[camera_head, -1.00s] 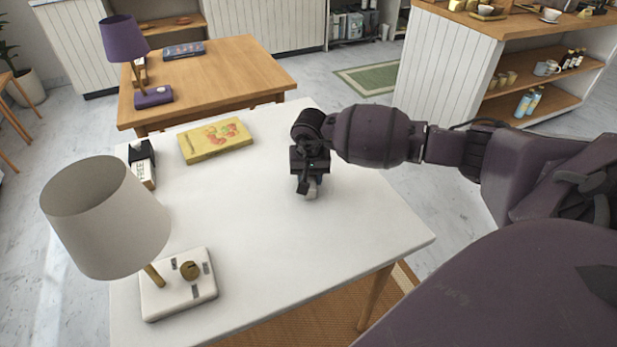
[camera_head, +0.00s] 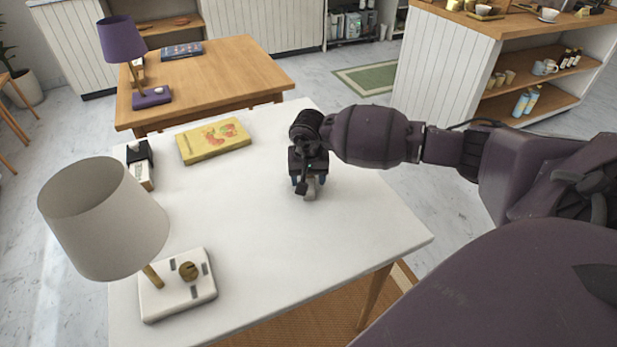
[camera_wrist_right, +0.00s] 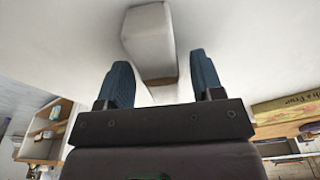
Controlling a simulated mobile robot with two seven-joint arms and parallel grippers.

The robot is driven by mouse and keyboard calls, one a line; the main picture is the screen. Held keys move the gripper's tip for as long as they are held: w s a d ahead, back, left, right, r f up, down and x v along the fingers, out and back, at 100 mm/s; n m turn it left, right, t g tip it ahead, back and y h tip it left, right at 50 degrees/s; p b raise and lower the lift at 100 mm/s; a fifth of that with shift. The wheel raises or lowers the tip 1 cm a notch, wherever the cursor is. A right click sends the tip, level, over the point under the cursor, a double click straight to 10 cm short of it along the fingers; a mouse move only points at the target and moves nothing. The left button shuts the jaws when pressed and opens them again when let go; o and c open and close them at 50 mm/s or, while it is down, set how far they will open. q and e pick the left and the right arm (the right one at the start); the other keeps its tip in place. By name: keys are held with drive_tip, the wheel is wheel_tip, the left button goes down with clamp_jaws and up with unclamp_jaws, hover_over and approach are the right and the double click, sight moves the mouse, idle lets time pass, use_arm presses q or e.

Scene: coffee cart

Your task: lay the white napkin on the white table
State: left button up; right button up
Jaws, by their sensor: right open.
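The white napkin (camera_wrist_right: 148,35) shows in the right wrist view as a pale, rolled or folded piece against the white table (camera_wrist_right: 235,40). In the head view, a small part of the napkin (camera_head: 310,192) shows at the fingertips, over the right-hand part of the white table (camera_head: 250,220). My right gripper (camera_head: 309,184) points down there. In the right wrist view its blue fingers (camera_wrist_right: 160,62) are open and apart, with the napkin just beyond and between the tips. The napkin appears to rest on the tabletop. My left gripper is not in view.
A grey-shaded lamp (camera_head: 105,220) stands at the table's left front. A yellow box (camera_head: 214,140) and a small black-and-white holder (camera_head: 141,165) lie toward the back. A wooden table (camera_head: 215,75) adjoins behind. The middle of the white table is clear.

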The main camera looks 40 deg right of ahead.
sight(309, 181)
wheel_tip(309, 181, up, 12)
drive_tip(key=s+p, duration=0.1)
drive_tip(key=shift+a+p, duration=0.3)
drive_tip(key=shift+a, duration=0.1)
drive_tip(key=shift+f, duration=0.15)
drive_tip(key=shift+s, duration=0.15)
